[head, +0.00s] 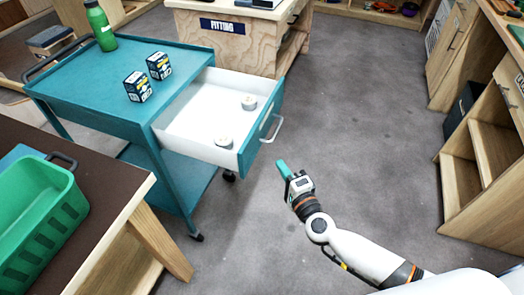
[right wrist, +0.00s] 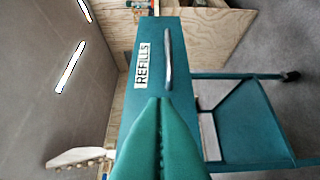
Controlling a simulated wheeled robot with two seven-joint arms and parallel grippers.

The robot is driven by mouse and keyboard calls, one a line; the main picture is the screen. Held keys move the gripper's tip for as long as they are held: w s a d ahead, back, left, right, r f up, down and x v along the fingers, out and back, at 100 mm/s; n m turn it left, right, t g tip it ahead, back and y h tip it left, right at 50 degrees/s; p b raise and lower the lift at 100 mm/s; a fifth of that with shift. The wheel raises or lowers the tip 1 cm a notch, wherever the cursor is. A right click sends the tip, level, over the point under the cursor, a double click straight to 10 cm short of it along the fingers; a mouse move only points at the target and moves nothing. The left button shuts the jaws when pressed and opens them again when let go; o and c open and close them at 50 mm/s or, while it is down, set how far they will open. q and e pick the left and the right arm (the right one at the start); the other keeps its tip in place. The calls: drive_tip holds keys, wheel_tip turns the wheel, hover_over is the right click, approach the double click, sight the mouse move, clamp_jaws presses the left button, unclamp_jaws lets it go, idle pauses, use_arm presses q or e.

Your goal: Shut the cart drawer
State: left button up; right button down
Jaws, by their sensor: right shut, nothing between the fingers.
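The teal cart (head: 100,75) stands at the upper left in the head view. Its drawer (head: 190,120), white inside with a teal front (head: 262,128) and a metal handle (head: 272,130), is pulled out to the right. Two small round items (head: 248,102) (head: 224,142) lie in it. My right gripper (head: 282,168) is shut and empty, just in front of the drawer front and to its lower right. In the right wrist view the gripper fingers (right wrist: 160,130) point at the drawer front (right wrist: 150,65), marked REFILLS, beside its handle (right wrist: 168,60). Contact cannot be told. My left gripper is not in view.
A green bottle (head: 100,25) and two small boxes (head: 138,86) (head: 159,65) stand on the cart top. A table with a green crate (head: 45,235) is at lower left. A wooden bench (head: 240,40) stands behind. The floor to the right is clear up to the shelves (head: 490,150).

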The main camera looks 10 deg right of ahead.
sight(256, 143)
drive_tip(key=w+a, duration=0.1)
drive_tip(key=w, duration=0.1)
drive_tip(key=w+a, duration=0.1)
drive_tip(key=w, duration=0.1)
drive_tip(key=w+a, duration=0.1)
drive_tip(key=w, duration=0.1)
drive_tip(key=shift+w+a, duration=0.4)
drive_tip(key=shift+a, duration=0.15)
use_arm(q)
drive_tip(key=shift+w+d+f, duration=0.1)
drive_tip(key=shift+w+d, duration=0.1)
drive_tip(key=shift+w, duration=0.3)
use_arm(e)
drive_tip(key=shift+f, duration=0.1)
drive_tip(key=shift+w+a, duration=0.1)
